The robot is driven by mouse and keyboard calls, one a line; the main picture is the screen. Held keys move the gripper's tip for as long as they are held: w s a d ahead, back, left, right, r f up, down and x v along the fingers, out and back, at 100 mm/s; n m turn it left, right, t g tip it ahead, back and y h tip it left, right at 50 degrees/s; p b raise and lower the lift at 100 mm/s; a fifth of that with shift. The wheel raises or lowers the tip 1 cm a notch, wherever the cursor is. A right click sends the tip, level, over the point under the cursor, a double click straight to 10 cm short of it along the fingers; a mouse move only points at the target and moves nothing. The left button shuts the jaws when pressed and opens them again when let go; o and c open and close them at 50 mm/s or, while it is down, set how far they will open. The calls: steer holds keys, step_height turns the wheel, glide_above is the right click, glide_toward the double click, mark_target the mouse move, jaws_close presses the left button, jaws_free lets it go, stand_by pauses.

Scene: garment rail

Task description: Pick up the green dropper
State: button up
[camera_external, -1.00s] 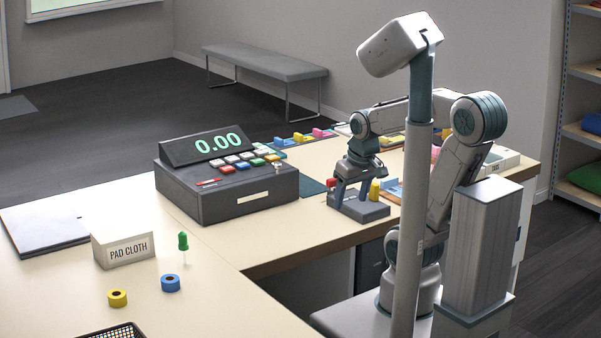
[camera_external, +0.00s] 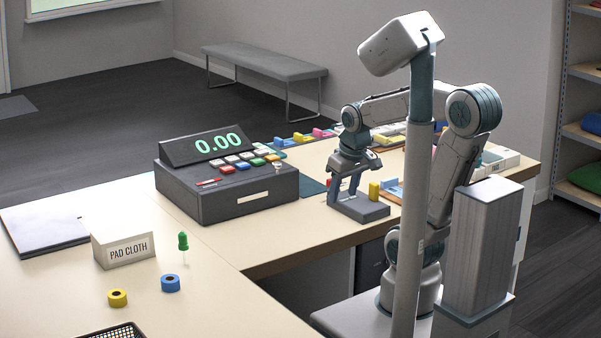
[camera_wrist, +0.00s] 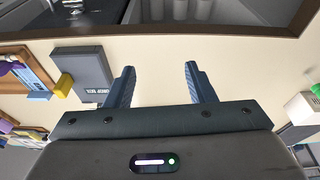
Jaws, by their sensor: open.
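The green dropper (camera_external: 183,241) stands upright on the cream counter, with a green bulb on top and a thin clear stem below.
A grey block (camera_external: 360,208) is close to my gripper.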

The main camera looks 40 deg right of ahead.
steer(key=w+a+r+n+p, duration=0.1)
steer(key=w+a+r+n, duration=0.3)
steer(key=w+a, duration=0.4)
steer(key=n+g+p, duration=0.2)
steer(key=n+g, duration=0.1)
steer(key=n, duration=0.8)
glide_above(180, 233)
steer(key=f, duration=0.5)
steer(key=f+p, duration=0.1)
steer(key=f, duration=0.2)
steer(key=shift+w+d+f, duration=0.15)
steer(key=shift+w+d, duration=0.1)
steer(key=shift+d, duration=0.1)
steer(key=shift+s+a+f+p, duration=0.15)
steer(key=shift+f+p, duration=0.25)
steer(key=shift+f, duration=0.95)
steer(key=shift+s+a+f+p, duration=0.15)
steer(key=shift+f+p, duration=0.2)
steer(key=shift+f, duration=0.95)
steer(key=c, duration=1)
